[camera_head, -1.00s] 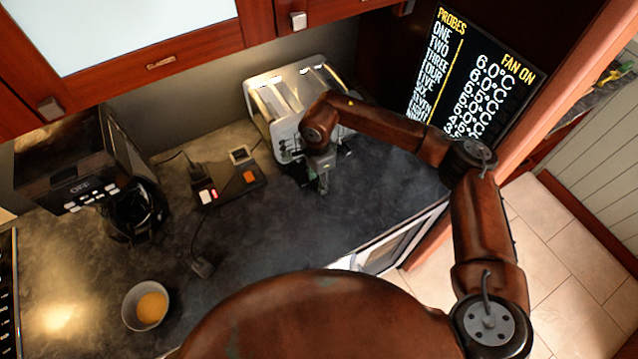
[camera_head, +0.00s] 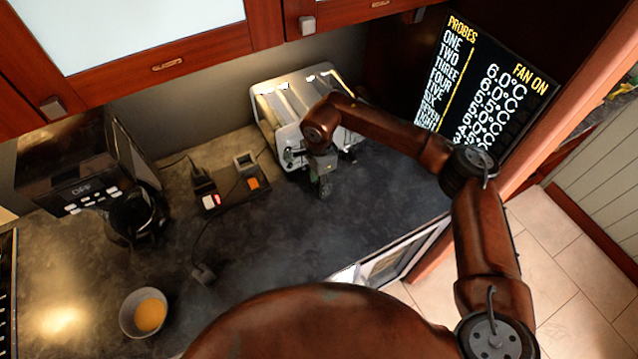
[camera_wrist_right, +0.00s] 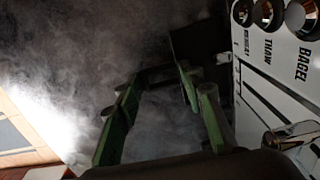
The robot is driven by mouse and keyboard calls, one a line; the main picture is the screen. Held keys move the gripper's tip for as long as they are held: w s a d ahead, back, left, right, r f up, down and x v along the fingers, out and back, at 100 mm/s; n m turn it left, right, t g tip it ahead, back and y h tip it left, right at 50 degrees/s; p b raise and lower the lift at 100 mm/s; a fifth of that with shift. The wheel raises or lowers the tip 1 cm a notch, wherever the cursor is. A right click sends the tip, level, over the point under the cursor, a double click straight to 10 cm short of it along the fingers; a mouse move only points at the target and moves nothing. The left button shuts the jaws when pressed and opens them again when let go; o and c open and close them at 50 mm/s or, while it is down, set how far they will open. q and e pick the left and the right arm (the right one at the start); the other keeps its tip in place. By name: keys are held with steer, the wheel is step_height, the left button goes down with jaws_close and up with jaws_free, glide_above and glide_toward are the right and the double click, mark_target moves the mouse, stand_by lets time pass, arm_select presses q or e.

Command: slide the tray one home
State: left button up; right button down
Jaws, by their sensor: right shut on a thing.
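The silver toaster (camera_head: 312,95) stands on the dark counter at the back. My right gripper (camera_head: 323,188) is low at its front side, just above the counter. In the wrist view, the green fingers of my right gripper (camera_wrist_right: 162,72) sit beside the toaster's white control face (camera_wrist_right: 275,60). A dark flat piece (camera_wrist_right: 196,48) is at the fingertips, and I take it to be the tray. The gripper is shut on it. How far the tray stands out of the toaster is hidden. My left gripper does not show.
A coffee maker (camera_head: 130,210) and a bowl of yellow food (camera_head: 143,312) are further left. A display screen (camera_head: 485,85) stands at the right.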

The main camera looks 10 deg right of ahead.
steer(key=shift+w+a+b, duration=0.15)
steer(key=shift+w+b, duration=0.15)
steer(key=shift+w, duration=0.1)
steer(key=c, duration=1.2)
jaws_free()
steer(key=shift+r, duration=0.15)
steer(key=shift+s+r, duration=0.1)
steer(key=shift+s, duration=0.1)
